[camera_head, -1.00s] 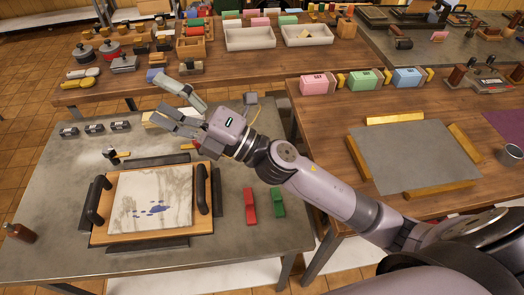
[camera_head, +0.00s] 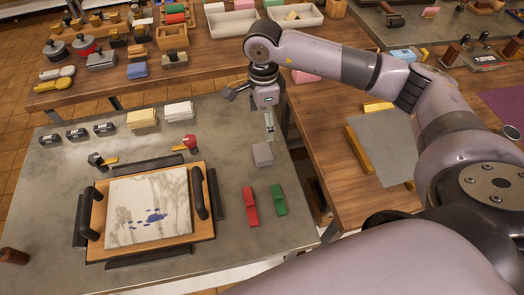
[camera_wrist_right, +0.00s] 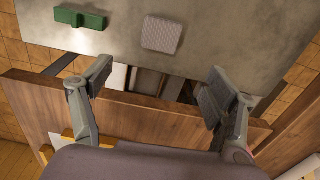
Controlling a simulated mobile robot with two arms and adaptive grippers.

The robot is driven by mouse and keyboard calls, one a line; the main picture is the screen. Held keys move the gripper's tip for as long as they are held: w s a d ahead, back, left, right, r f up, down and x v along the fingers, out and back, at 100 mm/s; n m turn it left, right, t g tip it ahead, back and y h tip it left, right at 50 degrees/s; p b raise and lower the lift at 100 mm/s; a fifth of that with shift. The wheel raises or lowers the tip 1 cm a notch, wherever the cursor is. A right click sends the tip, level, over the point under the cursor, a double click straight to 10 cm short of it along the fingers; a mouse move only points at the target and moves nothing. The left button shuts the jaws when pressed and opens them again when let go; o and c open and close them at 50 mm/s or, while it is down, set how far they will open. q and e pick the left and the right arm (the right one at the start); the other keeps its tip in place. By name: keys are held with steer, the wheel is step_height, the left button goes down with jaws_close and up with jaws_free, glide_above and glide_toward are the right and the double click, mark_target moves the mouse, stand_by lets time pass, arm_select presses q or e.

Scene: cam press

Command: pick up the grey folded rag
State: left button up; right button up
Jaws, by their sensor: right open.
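The grey folded rag (camera_head: 263,154) lies flat on the grey-topped table, near its right edge. It also shows in the right wrist view, a pale grey ribbed square (camera_wrist_right: 162,34) at the top centre. My right gripper (camera_head: 252,108) is open and empty, above the table's right edge and just behind the rag in the head view. In the right wrist view, its two fingers (camera_wrist_right: 158,80) are spread wide, with the rag beyond the tips and apart from them. My left gripper is not in view.
Red (camera_head: 250,206) and green (camera_head: 279,200) pieces lie in front of the rag. A board with a stained pale sheet (camera_head: 148,208) and black handles is to the left. Yellow (camera_head: 142,118) and white (camera_head: 179,111) stacks lie behind. A wooden table (camera_head: 325,150) adjoins on the right.

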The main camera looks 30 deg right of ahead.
steer(key=p, duration=0.2)
glide_above(261, 152)
steer(key=f, duration=0.9)
steer(key=shift+s+d, duration=0.15)
steer(key=shift+d, duration=0.05)
steer(key=shift+f+p, duration=0.5)
steer(key=f, duration=0.2)
steer(key=f+p, duration=0.1)
steer(key=shift+a+f, duration=0.2)
steer(key=shift+f, duration=0.15)
steer(key=shift+f+p, duration=0.3)
steer(key=shift+f, duration=0.1)
steer(key=c, duration=1.1)
steer(key=shift+r, duration=0.1)
